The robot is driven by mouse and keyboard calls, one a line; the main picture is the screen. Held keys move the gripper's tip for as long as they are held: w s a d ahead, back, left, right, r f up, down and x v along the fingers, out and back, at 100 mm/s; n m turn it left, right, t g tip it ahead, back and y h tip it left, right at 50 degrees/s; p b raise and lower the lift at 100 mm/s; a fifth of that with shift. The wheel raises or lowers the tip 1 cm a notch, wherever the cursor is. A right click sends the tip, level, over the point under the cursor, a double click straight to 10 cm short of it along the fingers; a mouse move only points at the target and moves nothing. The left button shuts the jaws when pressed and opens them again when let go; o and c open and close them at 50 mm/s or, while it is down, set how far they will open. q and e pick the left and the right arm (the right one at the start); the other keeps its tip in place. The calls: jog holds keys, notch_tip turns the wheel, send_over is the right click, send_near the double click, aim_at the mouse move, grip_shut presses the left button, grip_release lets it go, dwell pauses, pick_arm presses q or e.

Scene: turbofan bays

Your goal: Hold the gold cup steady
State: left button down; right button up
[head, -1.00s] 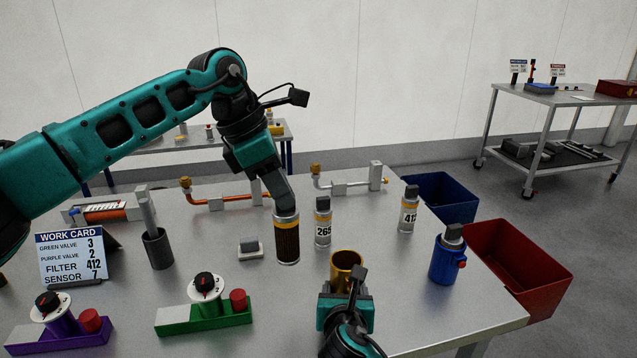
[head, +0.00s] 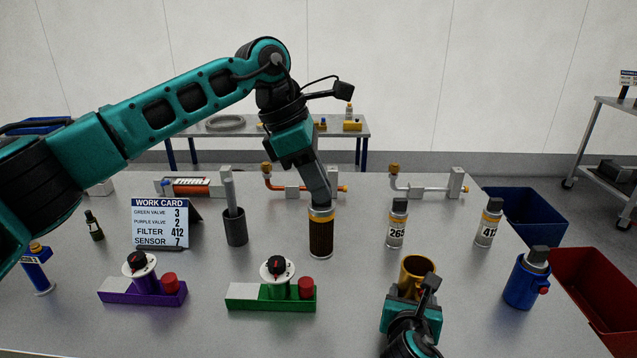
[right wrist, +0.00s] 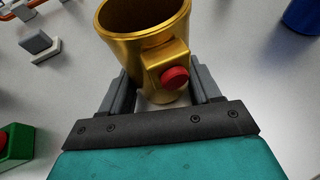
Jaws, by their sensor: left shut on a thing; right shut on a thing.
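The gold cup (head: 417,271) stands on the near right part of the table, open end up; its side block and red button show in the right wrist view (right wrist: 145,45). My right gripper (head: 414,298) is shut on the cup from the near side, its fingers on either side of the block. My left gripper (head: 319,203) is shut on the top of a dark mesh filter with a yellow band (head: 320,236), upright and left of the cup. I cannot tell whether the filter touches the table.
Cans marked 265 (head: 397,224) and 412 (head: 489,222) stand behind the cup. A blue canister (head: 524,283) is to its right. The green valve (head: 272,297), purple valve (head: 143,290) and work card (head: 160,222) are left. Blue (head: 522,217) and red (head: 590,285) bins lie beyond the right edge.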

jog(key=o, duration=1.3)
jog(key=shift+c, duration=0.2)
